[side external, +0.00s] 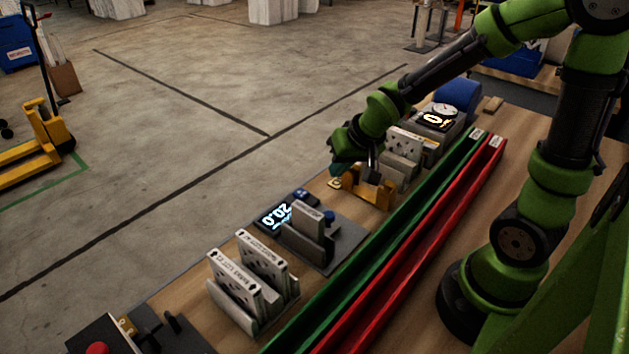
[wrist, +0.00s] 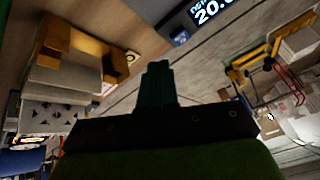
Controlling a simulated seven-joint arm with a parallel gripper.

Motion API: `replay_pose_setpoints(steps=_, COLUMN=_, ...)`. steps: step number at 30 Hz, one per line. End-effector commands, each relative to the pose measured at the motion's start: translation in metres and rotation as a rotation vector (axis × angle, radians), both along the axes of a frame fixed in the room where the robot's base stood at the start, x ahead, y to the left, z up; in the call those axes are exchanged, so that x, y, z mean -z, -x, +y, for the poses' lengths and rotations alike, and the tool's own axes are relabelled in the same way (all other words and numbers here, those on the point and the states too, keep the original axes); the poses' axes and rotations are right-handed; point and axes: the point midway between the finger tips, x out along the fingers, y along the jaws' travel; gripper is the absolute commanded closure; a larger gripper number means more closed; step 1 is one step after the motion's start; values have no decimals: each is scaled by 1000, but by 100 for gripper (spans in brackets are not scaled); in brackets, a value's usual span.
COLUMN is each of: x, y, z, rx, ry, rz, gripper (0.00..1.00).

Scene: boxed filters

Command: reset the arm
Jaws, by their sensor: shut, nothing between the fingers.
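My gripper (side external: 338,170) hangs at the end of my arm, beside the yellow-orange holder (side external: 372,194) near the far edge of the bench. In the wrist view my dark green fingers (wrist: 158,72) are together with nothing between them. The holder also shows in the wrist view (wrist: 115,55), to the left of the fingers and apart from them. My forearm hides part of the area behind the gripper in the side view.
Grey-white filters (side external: 234,281) stand in racks at the front left. A device with a lit "20.0" display (side external: 275,216) is behind them. A green channel (side external: 400,209) and a red channel (side external: 425,228) run along the bench.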

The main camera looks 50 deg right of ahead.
Motion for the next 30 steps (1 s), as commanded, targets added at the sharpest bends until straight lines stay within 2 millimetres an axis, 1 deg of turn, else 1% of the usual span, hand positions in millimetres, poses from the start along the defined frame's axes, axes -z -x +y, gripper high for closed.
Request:
replay_pose_setpoints(steps=1, x=-16, y=13, z=2, rx=-16, ry=10, rz=9, gripper=100)
replay_pose_setpoints(steps=4, x=-42, y=43, z=10, rx=-57, ry=4, rz=38, gripper=100)
replay_pose_setpoints(steps=6, x=-60, y=64, z=19, rx=-92, ry=-15, rz=40, gripper=100)
replay_pose_setpoints(steps=9, x=-84, y=91, z=33, rx=-143, ry=-55, rz=18, gripper=100)
replay_pose_setpoints(steps=12, x=-104, y=109, z=44, rx=-179, ry=-92, rz=-25, gripper=100)
replay_pose_setpoints(steps=15, x=-119, y=118, z=50, rx=-191, ry=-111, rz=-81, gripper=100)
replay_pose_setpoints(steps=19, x=-130, y=122, z=52, rx=-204, ry=-111, rz=-133, gripper=100)
replay_pose_setpoints(steps=30, x=-132, y=122, z=53, rx=-209, ry=-110, rz=-139, gripper=100)
